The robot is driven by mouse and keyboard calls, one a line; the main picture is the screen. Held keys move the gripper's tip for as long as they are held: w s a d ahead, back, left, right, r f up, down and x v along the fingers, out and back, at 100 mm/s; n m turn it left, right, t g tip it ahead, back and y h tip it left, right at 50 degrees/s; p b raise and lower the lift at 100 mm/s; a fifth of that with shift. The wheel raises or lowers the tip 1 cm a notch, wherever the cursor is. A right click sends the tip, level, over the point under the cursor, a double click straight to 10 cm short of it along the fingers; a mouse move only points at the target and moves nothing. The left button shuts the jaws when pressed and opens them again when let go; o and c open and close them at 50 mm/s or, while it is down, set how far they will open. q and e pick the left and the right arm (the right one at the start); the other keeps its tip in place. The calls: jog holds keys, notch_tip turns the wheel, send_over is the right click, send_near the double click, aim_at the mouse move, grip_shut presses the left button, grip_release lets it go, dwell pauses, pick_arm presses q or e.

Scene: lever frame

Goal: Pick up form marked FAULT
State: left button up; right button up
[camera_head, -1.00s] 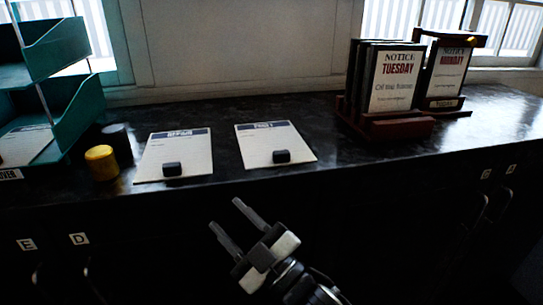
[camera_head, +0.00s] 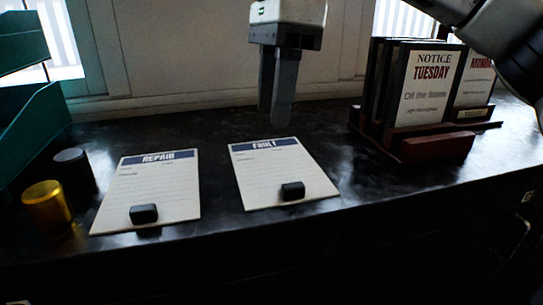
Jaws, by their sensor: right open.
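The form marked FAULT (camera_head: 275,170) lies flat on the dark counter, a white sheet with a dark blue header. A small black block (camera_head: 292,191) sits on its lower right part. My right gripper (camera_head: 277,115) points down above the form's far edge, with its fingers seen nearly edge-on, one overlapping the other. It is open and holds nothing that I can see. My left gripper is not in view.
A form marked REPAIR (camera_head: 160,180) with a black block (camera_head: 143,214) lies to the left. Yellow (camera_head: 46,207) and dark (camera_head: 74,170) cylinders and a teal tray rack (camera_head: 35,135) stand farther left. A wooden rack (camera_head: 440,147) holds notice boards (camera_head: 430,85) at right.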

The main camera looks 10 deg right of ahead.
jog(key=d+r+h, duration=0.1)
jog(key=d+r, duration=0.2)
jog(key=t+b, duration=0.1)
jog(key=b, duration=0.2)
send_over(294, 185)
jog(key=shift+m, duration=0.3)
notch_tip(294, 185, down, 10)
jog(key=shift+w+d+r, duration=0.1)
jog(key=shift+w, duration=0.05)
jog(key=shift+f, duration=2.85)
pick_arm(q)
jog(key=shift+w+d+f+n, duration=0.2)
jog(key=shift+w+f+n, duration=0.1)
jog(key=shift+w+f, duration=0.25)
pick_arm(e)
grip_shut()
